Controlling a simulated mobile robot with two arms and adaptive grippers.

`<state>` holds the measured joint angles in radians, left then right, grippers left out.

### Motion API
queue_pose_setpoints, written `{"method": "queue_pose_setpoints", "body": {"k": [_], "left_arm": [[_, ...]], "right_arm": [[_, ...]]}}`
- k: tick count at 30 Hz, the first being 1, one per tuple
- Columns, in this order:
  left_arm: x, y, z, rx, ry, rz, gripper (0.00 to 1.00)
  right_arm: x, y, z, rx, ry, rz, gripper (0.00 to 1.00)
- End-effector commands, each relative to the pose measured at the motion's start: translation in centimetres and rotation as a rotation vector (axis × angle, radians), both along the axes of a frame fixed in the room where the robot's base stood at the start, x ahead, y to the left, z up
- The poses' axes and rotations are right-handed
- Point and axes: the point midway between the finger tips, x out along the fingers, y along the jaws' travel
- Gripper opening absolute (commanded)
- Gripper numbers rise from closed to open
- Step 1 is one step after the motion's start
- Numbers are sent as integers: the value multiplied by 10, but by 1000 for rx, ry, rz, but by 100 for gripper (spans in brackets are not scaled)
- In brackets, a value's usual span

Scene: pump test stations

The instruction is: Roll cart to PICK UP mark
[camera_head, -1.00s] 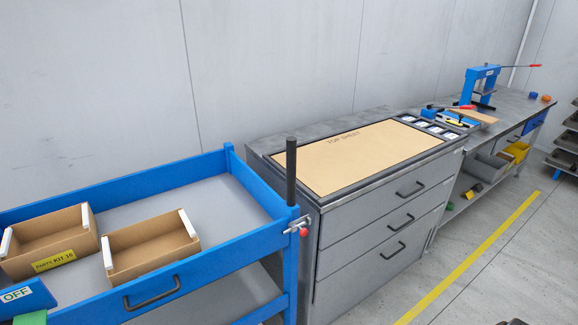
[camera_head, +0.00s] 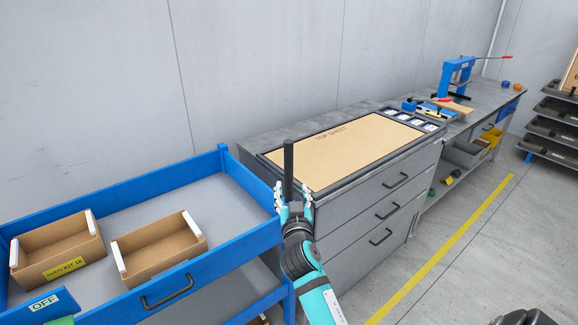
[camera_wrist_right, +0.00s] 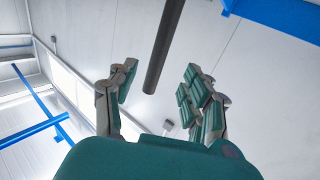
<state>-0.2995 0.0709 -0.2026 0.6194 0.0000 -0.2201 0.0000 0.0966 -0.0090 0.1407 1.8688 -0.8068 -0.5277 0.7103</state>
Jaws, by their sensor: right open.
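The blue cart (camera_head: 240,243) stands at the left with a grey top tray. A dark upright post (camera_head: 288,158) rises at its right corner. My right gripper (camera_head: 294,190) is open at this post, with one finger on each side of it in the head view. In the right wrist view the post (camera_wrist_right: 163,45) passes between the open fingers (camera_wrist_right: 158,88), and no finger clearly touches it. No PICK UP mark shows in these frames. My left gripper is not in view.
A grey drawer cabinet (camera_head: 370,215) with a TOP SHEET panel (camera_head: 340,150) stands close to the cart's right. A yellow floor line (camera_head: 440,252) runs along open floor.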

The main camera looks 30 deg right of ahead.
Motion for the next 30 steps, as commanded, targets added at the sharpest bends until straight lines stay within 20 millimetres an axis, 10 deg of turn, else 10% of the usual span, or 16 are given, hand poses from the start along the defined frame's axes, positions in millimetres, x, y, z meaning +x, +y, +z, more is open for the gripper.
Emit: {"method": "queue_pose_setpoints", "body": {"k": [15, 30], "left_arm": [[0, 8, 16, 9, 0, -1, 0], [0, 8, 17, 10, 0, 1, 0]], "right_arm": [[89, -50, 1, -1, 0, 0, 49], [102, -57, 0, -1, 0, 1, 47]]}}
